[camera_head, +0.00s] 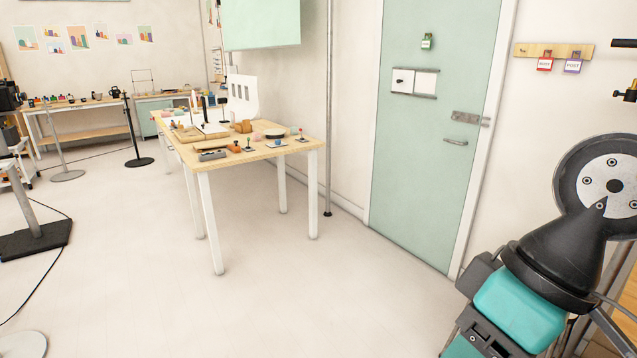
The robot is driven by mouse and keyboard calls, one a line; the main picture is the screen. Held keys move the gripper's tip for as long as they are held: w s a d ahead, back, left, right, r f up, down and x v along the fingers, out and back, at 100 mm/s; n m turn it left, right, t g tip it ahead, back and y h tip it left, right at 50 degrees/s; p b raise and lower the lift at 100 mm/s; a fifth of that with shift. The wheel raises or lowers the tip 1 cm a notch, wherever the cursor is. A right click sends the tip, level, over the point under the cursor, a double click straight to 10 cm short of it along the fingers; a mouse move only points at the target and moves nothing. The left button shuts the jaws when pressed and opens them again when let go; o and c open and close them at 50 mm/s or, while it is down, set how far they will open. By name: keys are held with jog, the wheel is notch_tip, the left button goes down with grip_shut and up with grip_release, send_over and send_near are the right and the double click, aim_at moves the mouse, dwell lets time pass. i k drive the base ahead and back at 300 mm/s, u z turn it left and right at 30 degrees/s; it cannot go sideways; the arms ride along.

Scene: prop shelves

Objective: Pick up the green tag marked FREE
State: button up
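The green tag (427,42) hangs high on the pale green door, with a white label whose small print I cannot read for sure. It hangs above a small white double panel. A red tag (545,62) and a purple tag (573,64) hang from a wooden board on the wall to the right of the door. Part of my own arm fills the lower right, well apart from the tags. I cannot make out my gripper's fingers in this view.
The green door (420,150) is shut, with a handle (455,142) at its right side. The wooden board (553,50) is on the wall beside it. A table (290,148) with many small items stands left of the door. The floor before the door is clear.

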aim_at(426, 44)
jog(key=u, duration=0.15)
jog(key=i, duration=2.3)
jog(key=z, duration=0.3)
jog(key=i, duration=2.2)
jog(key=z, duration=0.45)
